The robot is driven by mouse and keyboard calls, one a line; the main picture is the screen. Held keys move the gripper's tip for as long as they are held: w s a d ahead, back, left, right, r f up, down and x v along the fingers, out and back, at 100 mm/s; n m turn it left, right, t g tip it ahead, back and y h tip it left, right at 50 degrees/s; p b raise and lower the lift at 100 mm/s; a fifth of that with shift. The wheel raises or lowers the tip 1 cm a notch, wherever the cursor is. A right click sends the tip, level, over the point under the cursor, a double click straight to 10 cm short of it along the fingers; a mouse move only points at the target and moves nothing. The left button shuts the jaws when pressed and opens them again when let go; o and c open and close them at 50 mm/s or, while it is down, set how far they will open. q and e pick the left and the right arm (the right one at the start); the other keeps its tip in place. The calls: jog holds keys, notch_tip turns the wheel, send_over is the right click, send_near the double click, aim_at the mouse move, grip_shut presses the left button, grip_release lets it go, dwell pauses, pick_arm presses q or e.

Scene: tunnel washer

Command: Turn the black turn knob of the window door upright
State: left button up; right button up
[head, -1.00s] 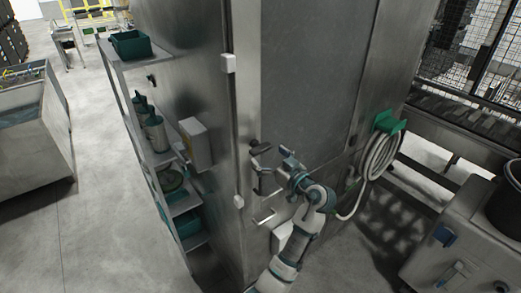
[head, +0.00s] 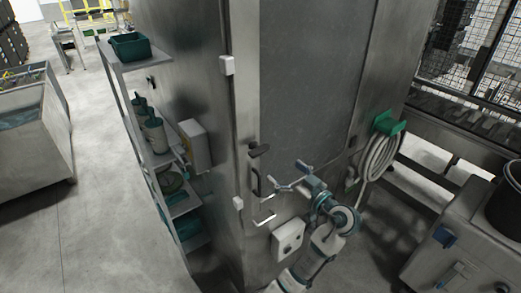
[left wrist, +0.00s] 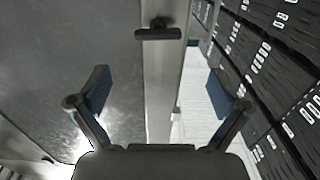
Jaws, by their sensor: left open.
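The black turn knob (head: 259,150) sits on the narrow steel frame strip of the tall cabinet, at the edge of the window door (head: 310,75). Its grip bar lies sideways. In the left wrist view the knob (left wrist: 158,33) shows at the top centre, with its bar across the picture. My left gripper (head: 287,177) is open and empty, below and to the right of the knob and apart from it. Its two fingers (left wrist: 160,92) stand wide apart in the left wrist view, with nothing between them. My right gripper is in neither view.
A dark pull handle (head: 256,182) and a pale bracket (head: 265,217) are below the knob. A white control box (head: 288,238) is near my left arm. A coiled hose (head: 378,158) hangs at right.

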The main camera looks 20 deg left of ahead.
pick_arm(q)
jog(key=p+v, duration=0.1)
jog(key=v, duration=0.6)
dwell(0.5)
jog(key=shift+s+d+f, duration=0.1)
jog(key=shift+d, duration=0.05)
notch_tip(320, 180, up, 10)
dwell(0.6)
jog(key=shift+f, duration=0.1)
